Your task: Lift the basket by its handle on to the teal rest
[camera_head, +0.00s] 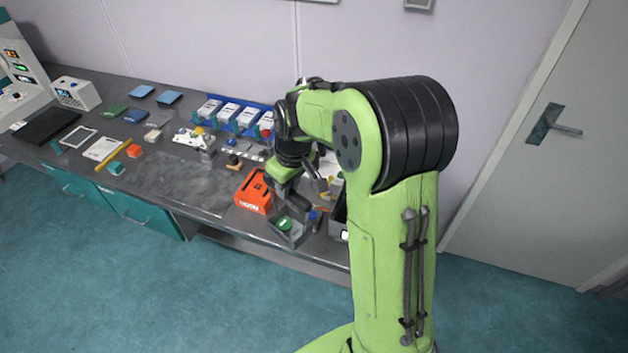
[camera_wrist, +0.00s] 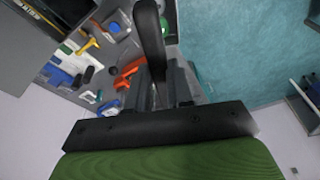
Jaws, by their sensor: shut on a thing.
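My gripper (camera_head: 296,201) is low over the right end of the bench, with its dark fingers pointing down. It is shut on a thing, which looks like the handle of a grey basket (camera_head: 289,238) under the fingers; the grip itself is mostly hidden. A green piece (camera_head: 284,223) shows within the basket's outline. In the wrist view, a dark finger and grey parts meet at my gripper (camera_wrist: 158,92). I cannot tell whether the basket is clear of the bench. I cannot pick out the teal rest with certainty.
An orange box (camera_head: 252,192) stands just left of my gripper. A dark container (camera_head: 339,218) is close on the right. The bench's front edge (camera_head: 250,236) is near the basket. A blue rack (camera_head: 237,117) stands at the back. Bare bench (camera_head: 185,188) lies left of the orange box.

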